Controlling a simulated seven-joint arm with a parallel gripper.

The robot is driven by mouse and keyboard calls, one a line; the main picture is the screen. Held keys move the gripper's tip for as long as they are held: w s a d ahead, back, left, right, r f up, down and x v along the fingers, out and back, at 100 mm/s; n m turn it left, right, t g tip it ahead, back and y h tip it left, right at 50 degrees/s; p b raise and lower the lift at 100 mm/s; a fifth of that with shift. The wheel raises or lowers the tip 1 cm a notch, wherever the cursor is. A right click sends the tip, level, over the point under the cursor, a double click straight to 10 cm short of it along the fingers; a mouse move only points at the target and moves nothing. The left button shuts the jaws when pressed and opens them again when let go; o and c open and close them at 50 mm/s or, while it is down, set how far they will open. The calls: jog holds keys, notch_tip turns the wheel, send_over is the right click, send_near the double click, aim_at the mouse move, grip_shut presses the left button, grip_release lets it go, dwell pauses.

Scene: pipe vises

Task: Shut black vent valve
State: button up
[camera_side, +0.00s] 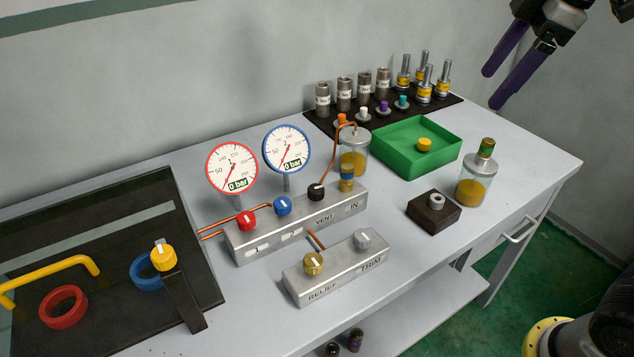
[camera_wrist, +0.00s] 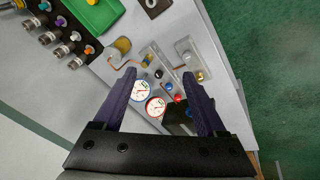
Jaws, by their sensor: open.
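The black vent valve (camera_side: 316,192) is a round black knob on the grey valve block (camera_side: 262,240), beside the word VENT. A small light mark shows on its top; I cannot tell whether the valve is open or shut. It also shows small in the wrist view (camera_wrist: 158,74). My gripper (camera_side: 497,88) is at the upper right of the side view, high above the bench and well away from the knob. In the wrist view its two purple fingers (camera_wrist: 163,100) are spread apart with nothing between them.
A blue knob (camera_side: 282,206) and a red knob (camera_side: 246,221) share the block. Two gauges (camera_side: 286,150) reading 0 bar stand behind it. A copper pipe rises beside the black knob to a jar (camera_side: 353,160). The relief and trim block (camera_side: 335,272) lies in front.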

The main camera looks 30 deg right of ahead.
jog(key=w+a+n, duration=0.2)
jog(key=w, duration=0.5)
jog(key=n+g, duration=0.4)
send_over(316, 188)
notch_tip(316, 188, down, 16)
notch_tip(316, 188, down, 13)
jog(key=shift+f, duration=0.1)
grip_shut()
